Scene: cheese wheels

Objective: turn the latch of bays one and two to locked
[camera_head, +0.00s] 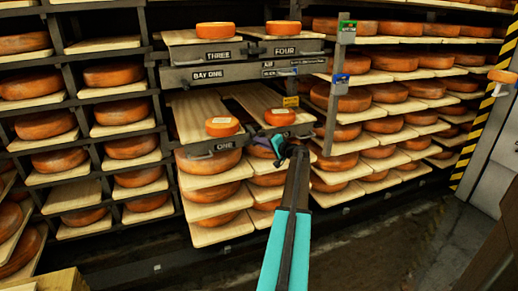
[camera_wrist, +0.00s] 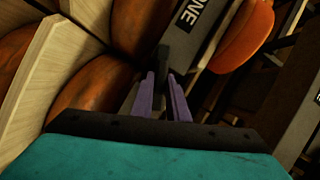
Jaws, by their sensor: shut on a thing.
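The left drawer front (camera_head: 212,157) reads ONE. The right drawer's front is largely hidden by my arm. My gripper (camera_head: 268,144) is at the fronts, right of the ONE label. In the wrist view, its purple fingers (camera_wrist: 166,95) are shut on a dark upright piece (camera_wrist: 163,60) beside the ONE front (camera_wrist: 205,35); I cannot tell if it is a latch or a handle. A blue latch-like piece (camera_head: 340,83) is on the right post.
A green piece (camera_head: 348,26) tops the grey post (camera_head: 332,120) right of my gripper. Drawers THREE (camera_head: 217,56) and FOUR (camera_head: 284,50) are above. Shelves of cheese wheels surround them; open floor (camera_head: 380,235) lies in front.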

